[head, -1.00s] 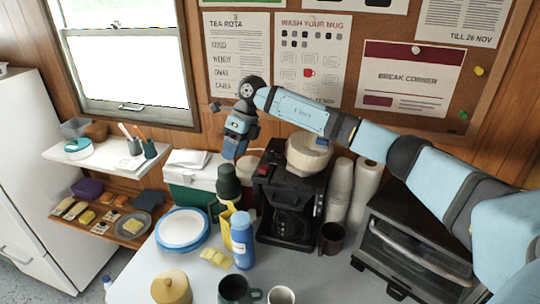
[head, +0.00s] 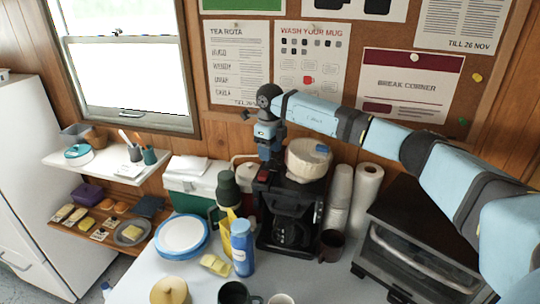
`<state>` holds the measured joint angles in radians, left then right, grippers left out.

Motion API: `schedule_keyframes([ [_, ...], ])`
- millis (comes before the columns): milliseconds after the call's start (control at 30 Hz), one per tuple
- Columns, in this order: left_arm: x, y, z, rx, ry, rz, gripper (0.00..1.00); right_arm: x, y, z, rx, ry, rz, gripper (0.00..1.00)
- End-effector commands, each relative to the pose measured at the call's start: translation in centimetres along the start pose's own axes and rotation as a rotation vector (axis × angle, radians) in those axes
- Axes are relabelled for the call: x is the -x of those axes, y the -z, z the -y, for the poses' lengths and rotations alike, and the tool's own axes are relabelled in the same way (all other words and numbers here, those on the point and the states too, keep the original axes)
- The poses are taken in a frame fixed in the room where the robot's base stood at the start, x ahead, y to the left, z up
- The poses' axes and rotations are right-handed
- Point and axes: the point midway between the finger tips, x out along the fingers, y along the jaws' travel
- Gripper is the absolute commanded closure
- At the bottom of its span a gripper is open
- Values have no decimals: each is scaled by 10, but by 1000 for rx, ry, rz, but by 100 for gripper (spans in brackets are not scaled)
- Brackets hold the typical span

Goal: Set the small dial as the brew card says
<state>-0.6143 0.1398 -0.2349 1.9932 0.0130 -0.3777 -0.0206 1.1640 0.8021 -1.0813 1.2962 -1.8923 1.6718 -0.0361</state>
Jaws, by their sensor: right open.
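The black coffee maker (head: 290,200) stands at the back of the table, with a glass jug in its lower part and a pale round tub on top. A small red part (head: 263,177) shows at its upper left. I cannot make out the small dial or its setting; my gripper covers part of that corner. No brew card can be read from here. My right gripper (head: 270,163) points down just over the coffee maker's upper left corner, apart or touching I cannot tell. It is open and holds nothing that I see. My left gripper is out of view.
A blue bottle (head: 242,248), a dark green flask (head: 228,188) and a blue-rimmed plate stack (head: 182,236) stand left of the coffee maker. Paper cups (head: 338,198), a paper roll (head: 364,198), a dark mug (head: 332,245) and an oven (head: 420,250) are to its right.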

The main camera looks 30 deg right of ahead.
Motion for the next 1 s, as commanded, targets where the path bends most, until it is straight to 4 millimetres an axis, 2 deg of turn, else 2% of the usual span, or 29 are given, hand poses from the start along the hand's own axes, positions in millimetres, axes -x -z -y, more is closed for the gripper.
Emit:
schedule_keyframes([
  [100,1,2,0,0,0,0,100,-15,0,0,0,-2,-1,47],
  [200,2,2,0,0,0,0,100,-22,0,0,0,-1,1,47],
  [533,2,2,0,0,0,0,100,-26,0,0,0,0,1,47],
  [567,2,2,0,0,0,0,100,-26,0,0,0,0,1,51],
  [700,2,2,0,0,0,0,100,-26,0,0,0,0,1,84],
  [767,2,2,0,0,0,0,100,-26,0,0,0,0,2,96],
  [1000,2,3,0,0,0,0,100,-25,0,0,-13,-1,1,96],
])
